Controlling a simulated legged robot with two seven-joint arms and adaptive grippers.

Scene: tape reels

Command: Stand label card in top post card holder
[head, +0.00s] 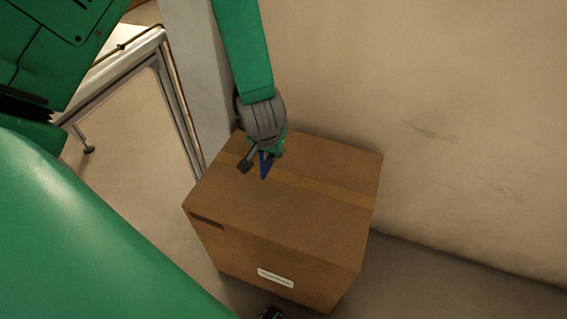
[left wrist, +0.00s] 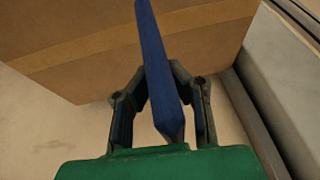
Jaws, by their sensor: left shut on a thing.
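My left gripper (head: 256,164) hangs over the cardboard box in the head view. It is shut on a thin blue piece (head: 265,168), which I take to be the label card. In the left wrist view the blue card (left wrist: 157,65) is seen nearly edge-on, as a long narrow strip between the two dark fingers of my left gripper (left wrist: 158,78). It sticks out past the fingertips. No writing on it shows. No post or card holder can be made out in either view. My right gripper cannot be made out.
A closed cardboard box (head: 310,225) with a tape strip and a white label (head: 276,278) stands below the gripper by a pale wall (head: 450,120). A metal frame (head: 172,90) stands at left. A small dark thing (head: 270,313) at the bottom edge is unclear.

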